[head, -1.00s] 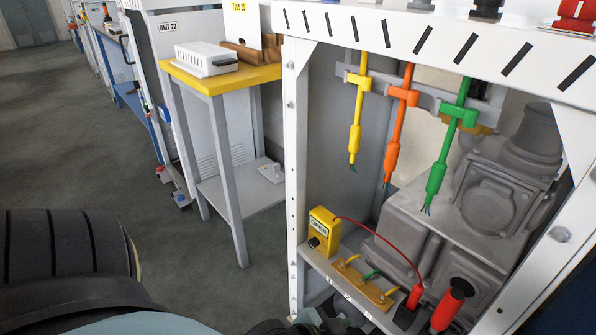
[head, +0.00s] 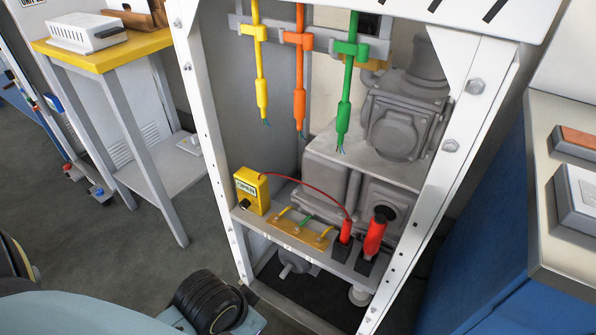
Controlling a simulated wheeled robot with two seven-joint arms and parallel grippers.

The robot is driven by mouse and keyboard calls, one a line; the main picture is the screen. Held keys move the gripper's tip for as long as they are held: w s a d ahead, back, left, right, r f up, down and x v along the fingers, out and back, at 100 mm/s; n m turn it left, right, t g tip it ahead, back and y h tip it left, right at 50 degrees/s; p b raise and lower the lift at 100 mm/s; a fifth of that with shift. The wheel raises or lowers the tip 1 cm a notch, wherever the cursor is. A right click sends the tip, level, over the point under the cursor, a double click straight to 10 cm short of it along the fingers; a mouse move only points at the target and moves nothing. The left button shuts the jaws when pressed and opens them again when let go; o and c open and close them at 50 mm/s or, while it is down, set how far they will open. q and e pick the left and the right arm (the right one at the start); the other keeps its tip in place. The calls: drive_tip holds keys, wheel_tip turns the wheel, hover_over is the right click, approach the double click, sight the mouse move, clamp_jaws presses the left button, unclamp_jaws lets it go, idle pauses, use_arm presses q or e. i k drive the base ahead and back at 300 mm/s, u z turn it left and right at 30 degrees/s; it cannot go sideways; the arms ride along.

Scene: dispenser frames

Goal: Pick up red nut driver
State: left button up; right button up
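The red nut driver (head: 374,238), a thick red handle with a dark end on top, stands slightly tilted in a dark holder on the low shelf (head: 296,246) of the white frame, at its right end. Just left of it, a thinner red probe (head: 346,231) stands in its own holder. A red wire joins the probe to a yellow box (head: 251,190). The nut driver's lower end is hidden in its holder. Pale and black parts of my own body show at the bottom left, but no gripper fingers are in view.
White posts (head: 440,165) flank the frame opening. Yellow, orange and green cables (head: 300,85) hang above the shelf, with grey machinery (head: 405,110) behind. A yellow-topped table (head: 105,55) stands left. A blue cabinet (head: 490,240) stands close on the right.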

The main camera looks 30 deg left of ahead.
sight(376, 230)
drive_tip(key=u, duration=1.9)
drive_tip(key=k, duration=1)
drive_tip(key=z, duration=1.8)
drive_tip(key=i, duration=0.5)
